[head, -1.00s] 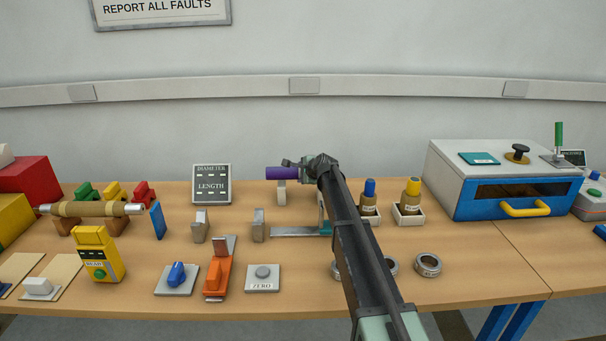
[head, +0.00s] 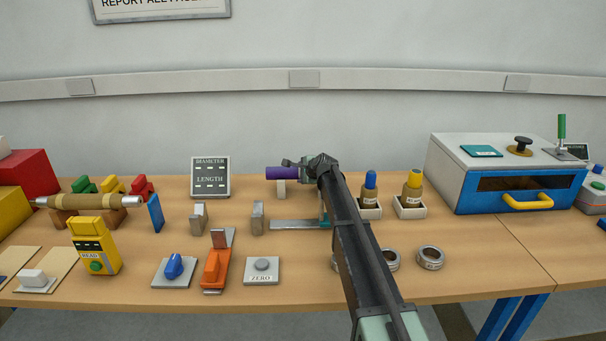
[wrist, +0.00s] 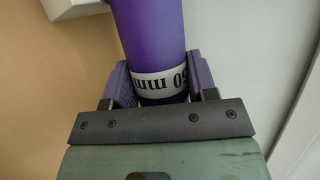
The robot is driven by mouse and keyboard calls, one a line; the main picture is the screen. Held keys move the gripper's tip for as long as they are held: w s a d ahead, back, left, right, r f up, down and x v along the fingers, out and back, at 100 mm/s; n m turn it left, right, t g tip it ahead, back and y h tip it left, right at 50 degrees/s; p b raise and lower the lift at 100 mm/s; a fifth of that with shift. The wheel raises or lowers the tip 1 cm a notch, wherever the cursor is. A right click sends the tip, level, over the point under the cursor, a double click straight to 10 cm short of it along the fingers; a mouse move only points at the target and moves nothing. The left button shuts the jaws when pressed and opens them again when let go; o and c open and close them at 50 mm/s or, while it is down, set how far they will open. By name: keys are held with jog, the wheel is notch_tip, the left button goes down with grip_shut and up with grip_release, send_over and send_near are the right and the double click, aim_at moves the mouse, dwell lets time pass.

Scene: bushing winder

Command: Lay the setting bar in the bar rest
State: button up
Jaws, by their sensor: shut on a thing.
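The purple setting bar (head: 281,173) is held level near the back of the bench in the head view, its free end pointing left. My gripper (head: 303,165) is shut on it. The wrist view shows the bar (wrist: 150,35) between both fingers of my gripper (wrist: 163,85), with a white band lettered "50 mm" close to the jaws. A pale upright block (head: 281,189) shows just below the bar; whether they touch, and whether it is part of the bar rest, I cannot tell. My arm hides part of the bench behind it.
Two grey upright blocks (head: 257,217) (head: 198,219) stand left of my arm, by a flat grey strip (head: 293,225). A display (head: 210,177) stands behind them. Bottles in white trays (head: 411,212) and metal rings (head: 431,257) lie right. A blue-and-white cabinet (head: 473,205) stands far right.

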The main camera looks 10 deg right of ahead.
jog(key=shift+f, duration=0.2)
jog(key=o, duration=1.4)
jog(key=shift+c, duration=0.2)
jog(key=shift+s+r, duration=0.1)
jog(key=p+v, duration=0.5)
jog(key=v, duration=0.5)
jog(key=shift+s+r+p, duration=0.2)
jog(key=shift+s+p, duration=0.05)
jog(key=shift+p, duration=0.05)
jog(key=shift+d, duration=0.1)
